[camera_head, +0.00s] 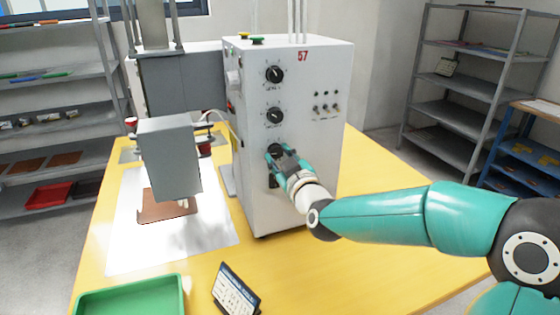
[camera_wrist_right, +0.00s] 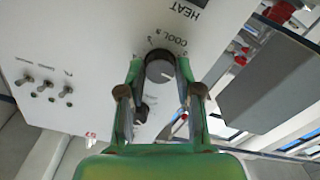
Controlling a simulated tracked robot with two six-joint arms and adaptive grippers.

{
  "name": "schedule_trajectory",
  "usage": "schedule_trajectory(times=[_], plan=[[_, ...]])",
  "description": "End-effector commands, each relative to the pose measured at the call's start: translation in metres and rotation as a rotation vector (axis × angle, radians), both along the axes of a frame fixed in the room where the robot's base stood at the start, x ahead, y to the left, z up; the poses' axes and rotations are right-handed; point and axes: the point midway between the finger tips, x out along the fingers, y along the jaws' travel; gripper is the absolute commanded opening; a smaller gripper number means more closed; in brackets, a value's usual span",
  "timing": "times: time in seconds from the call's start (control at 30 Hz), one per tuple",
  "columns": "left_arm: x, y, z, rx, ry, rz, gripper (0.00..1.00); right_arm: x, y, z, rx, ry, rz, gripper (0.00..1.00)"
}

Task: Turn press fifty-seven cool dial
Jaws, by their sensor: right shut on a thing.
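The press numbered 57 (camera_head: 290,60) is a white cabinet with a column of black dials on its front. My right gripper (camera_head: 276,156) is at the lowest of these dials (camera_head: 275,148), partly covering it. In the right wrist view, the round dark dial (camera_wrist_right: 160,69) sits between the two fingertips of my right gripper (camera_wrist_right: 158,72), beside the printed word COOL. The fingers are shut on its sides. A white mark shows on the dial's face. Its exact setting cannot be read. My left gripper is not in view.
Two more dials (camera_head: 274,74) (camera_head: 274,116) sit above the held one, with small switches (camera_head: 326,108) to their right. A green tray (camera_head: 130,300) and a tilted card (camera_head: 235,290) are at the yellow table's (camera_head: 350,270) front. Grey shelves (camera_head: 470,90) stand behind right.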

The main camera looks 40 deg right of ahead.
Motion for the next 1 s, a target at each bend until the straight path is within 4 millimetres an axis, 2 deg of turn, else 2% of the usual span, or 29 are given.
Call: schedule_trajectory(times=[0.13, 0.17, 0.3, 0.6, 0.73, 0.87, 1.0], plan=[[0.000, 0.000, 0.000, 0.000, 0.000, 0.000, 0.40, 0.000, 0.001, 0.000, 0.001, 0.002, 0.002, 0.00], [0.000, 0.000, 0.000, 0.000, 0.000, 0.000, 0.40, 0.000, 0.001, 0.000, 0.002, 0.002, 0.002, 0.36], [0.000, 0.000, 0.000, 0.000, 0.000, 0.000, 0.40, 0.000, 0.001, 0.000, 0.002, 0.001, 0.001, 0.59], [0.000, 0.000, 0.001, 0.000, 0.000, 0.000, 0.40, -0.001, 0.000, 0.000, 0.004, 0.000, 0.000, 0.59], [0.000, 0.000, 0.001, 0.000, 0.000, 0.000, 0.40, -0.007, 0.001, 0.000, 0.004, 0.000, 0.000, 0.59], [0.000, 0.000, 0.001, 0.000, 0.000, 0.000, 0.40, -0.023, 0.005, 0.000, 0.004, 0.000, 0.000, 0.59], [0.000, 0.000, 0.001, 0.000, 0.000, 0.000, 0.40, -0.050, 0.012, 0.001, 0.004, -0.001, 0.000, 0.59]])
